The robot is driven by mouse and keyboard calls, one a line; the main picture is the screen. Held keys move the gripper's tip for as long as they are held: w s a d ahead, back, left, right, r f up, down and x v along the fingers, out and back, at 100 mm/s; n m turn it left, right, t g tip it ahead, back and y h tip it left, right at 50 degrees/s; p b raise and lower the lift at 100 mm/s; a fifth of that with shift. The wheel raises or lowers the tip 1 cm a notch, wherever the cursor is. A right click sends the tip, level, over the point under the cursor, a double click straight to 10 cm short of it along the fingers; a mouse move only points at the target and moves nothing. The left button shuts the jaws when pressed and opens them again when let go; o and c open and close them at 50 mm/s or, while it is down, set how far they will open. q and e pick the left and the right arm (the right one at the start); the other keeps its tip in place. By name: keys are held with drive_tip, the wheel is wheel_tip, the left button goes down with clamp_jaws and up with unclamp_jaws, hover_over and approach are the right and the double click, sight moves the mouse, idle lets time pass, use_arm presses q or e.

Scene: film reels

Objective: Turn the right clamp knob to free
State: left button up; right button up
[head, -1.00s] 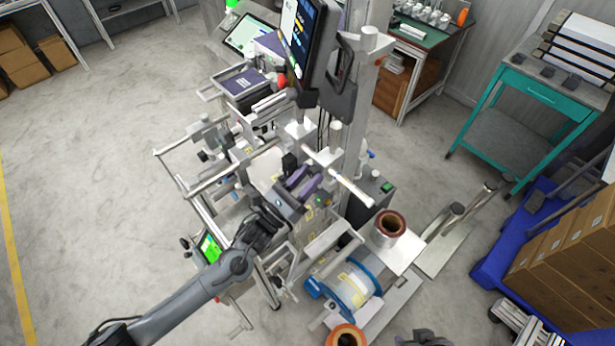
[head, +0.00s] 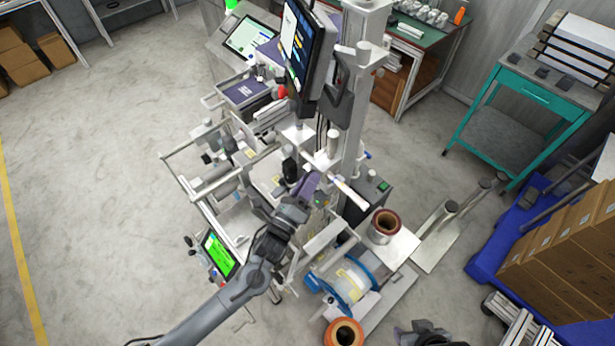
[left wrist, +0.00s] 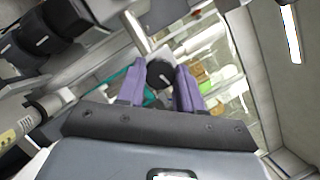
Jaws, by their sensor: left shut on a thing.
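My left gripper (head: 312,187) is at the middle of the film machine in the head view, its purple fingers pointing into the frame. In the left wrist view the two purple fingers (left wrist: 160,85) stand on either side of a round black knob (left wrist: 160,73) with a short pale mark on its face, and are shut on it. In the head view this knob is hidden by the gripper. Another black knob-like part (head: 289,168) stands upright just left of the fingers.
A white roller bar (head: 349,191) lies close to the right of the fingers. A monitor (head: 305,50) hangs above and behind. A green-lit screen (head: 219,254) sits beside my left arm. A copper-coloured reel (head: 385,224) and a blue-rimmed reel (head: 349,285) stand at lower right.

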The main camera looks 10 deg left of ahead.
use_arm(q)
drive_tip(key=shift+r+n+g+y+p, duration=0.15)
drive_tip(key=shift+n+g+y+p, duration=0.45)
drive_tip(key=shift+n+p, duration=1.6)
drive_tip(key=shift+r+n+g+y+p, duration=0.2)
drive_tip(key=shift+n+g+p, duration=0.75)
drive_tip(key=shift+n+p, duration=1.2)
drive_tip(key=shift+r+n+g+y+p, duration=0.1)
drive_tip(key=shift+n+g+y+p, duration=0.5)
drive_tip(key=shift+n+p, duration=1.6)
drive_tip(key=shift+n+b, duration=0.45)
drive_tip(key=shift+n, duration=0.2)
drive_tip(key=o, duration=1)
drive_tip(key=shift+g, duration=0.25)
drive_tip(key=shift+o, duration=0.2)
drive_tip(key=shift+s, duration=0.1)
